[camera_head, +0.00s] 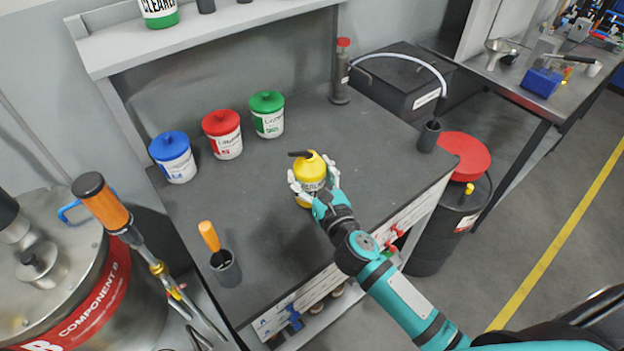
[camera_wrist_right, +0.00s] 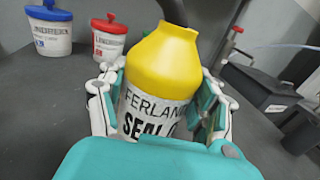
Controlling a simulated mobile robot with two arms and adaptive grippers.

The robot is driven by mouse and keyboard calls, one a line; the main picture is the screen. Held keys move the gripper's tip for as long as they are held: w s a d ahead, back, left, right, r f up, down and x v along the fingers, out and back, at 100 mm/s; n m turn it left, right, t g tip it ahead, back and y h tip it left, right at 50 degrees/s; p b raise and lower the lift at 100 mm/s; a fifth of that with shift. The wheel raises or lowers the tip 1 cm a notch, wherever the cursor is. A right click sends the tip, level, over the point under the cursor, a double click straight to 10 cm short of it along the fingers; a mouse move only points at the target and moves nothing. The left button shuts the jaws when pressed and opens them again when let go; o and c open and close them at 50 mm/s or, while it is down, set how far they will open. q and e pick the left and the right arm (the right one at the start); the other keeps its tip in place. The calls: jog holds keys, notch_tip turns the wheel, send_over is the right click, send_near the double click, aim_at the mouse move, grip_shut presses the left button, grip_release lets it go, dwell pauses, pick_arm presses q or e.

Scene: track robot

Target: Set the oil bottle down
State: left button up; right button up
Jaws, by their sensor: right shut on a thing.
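The yellow oil bottle (camera_head: 307,170) has a black spout and a white label. My right gripper (camera_head: 314,178) is shut around its body, one finger on each side. The bottle is roughly upright over the front middle of the dark workbench (camera_head: 270,215). I cannot tell whether its base touches the bench top. In the right wrist view, the bottle (camera_wrist_right: 162,65) stands between the fingers, with large black letters on its label. Its lower part is hidden behind the gripper's palm. My left gripper is not in view.
Blue (camera_head: 173,157), red (camera_head: 223,134) and green (camera_head: 267,115) lidded tubs stand at the back left. A grey cup with an orange-handled tool (camera_head: 225,268) is at the front left; a small dark cup (camera_head: 429,136) is at the right. Bench top around the bottle is clear.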

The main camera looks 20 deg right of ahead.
aim_at(312, 182)
jog(key=f, duration=0.1)
jog(key=b, duration=0.1)
jog(key=f, duration=0.1)
jog(key=shift+w+d+f, duration=0.25)
jog(key=shift+w+f, duration=0.05)
jog(key=shift+f, duration=0.05)
jog(key=shift+f+b, duration=0.35)
jog(key=shift+f, duration=0.2)
jog(key=o, duration=1.6)
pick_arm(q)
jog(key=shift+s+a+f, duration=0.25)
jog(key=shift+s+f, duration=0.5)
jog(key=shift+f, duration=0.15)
pick_arm(e)
jog(key=shift+o, duration=0.2)
